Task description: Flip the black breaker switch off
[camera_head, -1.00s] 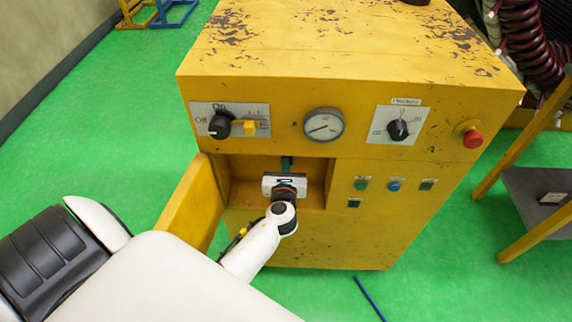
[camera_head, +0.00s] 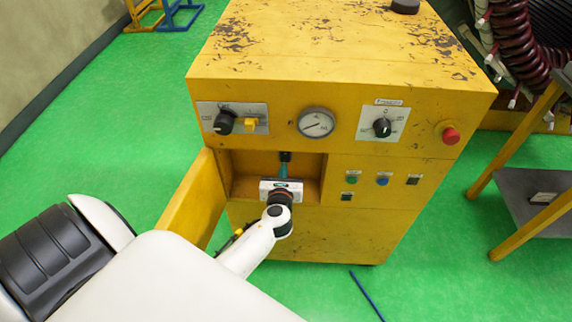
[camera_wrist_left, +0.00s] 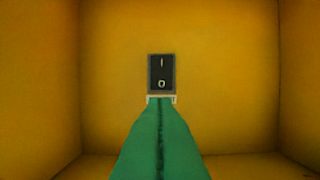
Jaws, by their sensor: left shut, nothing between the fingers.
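The black breaker switch (camera_wrist_left: 161,72) sits on the back wall of an open recess in the yellow cabinet. In the left wrist view it carries a white "I" above and a white "0" below. In the head view the switch (camera_head: 285,156) shows as a small dark shape beyond my fingers. My left gripper (camera_head: 283,171) reaches into the recess, shut with nothing held. In the left wrist view its green fingers (camera_wrist_left: 160,103) lie together with the tips just below the switch's lower edge; whether they touch it, I cannot tell. My right gripper is not in view.
The recess wall (camera_wrist_left: 240,80) surrounds the fingers on the sides. An open yellow door (camera_head: 193,198) stands left of the recess. Above are a black knob (camera_head: 224,122), a gauge (camera_head: 316,123) and a dial (camera_head: 382,127). A red button (camera_head: 451,136) sits at right. Green floor is open at left.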

